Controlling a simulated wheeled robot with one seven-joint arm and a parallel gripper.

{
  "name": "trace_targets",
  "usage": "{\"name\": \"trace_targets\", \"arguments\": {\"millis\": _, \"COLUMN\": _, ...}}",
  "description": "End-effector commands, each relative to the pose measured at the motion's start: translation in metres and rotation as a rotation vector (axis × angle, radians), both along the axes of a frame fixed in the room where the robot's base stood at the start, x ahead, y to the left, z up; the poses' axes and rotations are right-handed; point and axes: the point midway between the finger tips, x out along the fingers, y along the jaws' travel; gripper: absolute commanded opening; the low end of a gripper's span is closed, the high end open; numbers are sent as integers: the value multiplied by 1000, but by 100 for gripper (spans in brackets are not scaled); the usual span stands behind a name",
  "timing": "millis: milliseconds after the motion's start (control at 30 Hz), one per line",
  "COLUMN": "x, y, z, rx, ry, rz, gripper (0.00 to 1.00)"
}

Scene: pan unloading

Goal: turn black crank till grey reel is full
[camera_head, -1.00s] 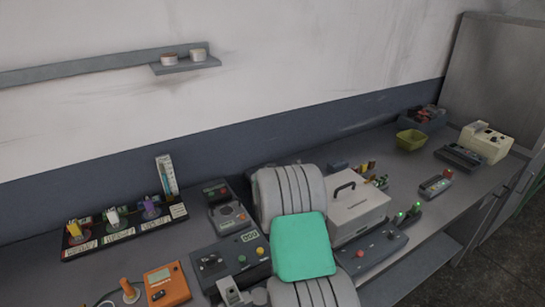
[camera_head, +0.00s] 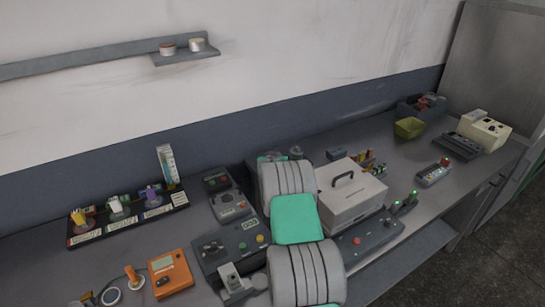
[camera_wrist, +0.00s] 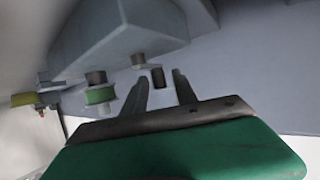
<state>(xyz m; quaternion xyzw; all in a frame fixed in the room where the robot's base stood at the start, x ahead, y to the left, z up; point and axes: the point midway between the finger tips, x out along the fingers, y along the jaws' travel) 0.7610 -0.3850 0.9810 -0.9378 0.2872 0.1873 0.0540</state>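In the wrist view, my gripper (camera_wrist: 160,78) shows two dark fingers standing apart. A short dark upright cylinder (camera_wrist: 158,77), possibly the black crank's handle, shows in the gap between them. I cannot tell whether the fingers touch it. To its left are a grey round part (camera_wrist: 138,61), possibly the grey reel, and a green spool (camera_wrist: 99,95) with a dark top. A large grey-blue housing (camera_wrist: 120,35) is beside them. In the head view my arm covers this spot, and my gripper is hidden.
In the head view, a white box with a black handle (camera_head: 352,195) stands right of my arm. An orange device (camera_head: 170,272) and control boxes (camera_head: 232,252) lie left. A rack of coloured plugs (camera_head: 125,217) is farther left.

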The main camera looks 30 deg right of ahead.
Motion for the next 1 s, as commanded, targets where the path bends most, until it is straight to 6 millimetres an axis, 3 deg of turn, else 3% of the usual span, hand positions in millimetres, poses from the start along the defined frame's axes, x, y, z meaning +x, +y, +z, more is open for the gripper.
{"name": "trace_targets", "arguments": {"millis": 400, "x": 0, "y": 1, "z": 0, "rx": 0, "ry": 0, "rz": 0, "gripper": 0}}
{"name": "trace_targets", "arguments": {"millis": 1000, "x": 1, "y": 0, "z": -5, "rx": -1, "ry": 0, "rz": -42, "gripper": 0}}
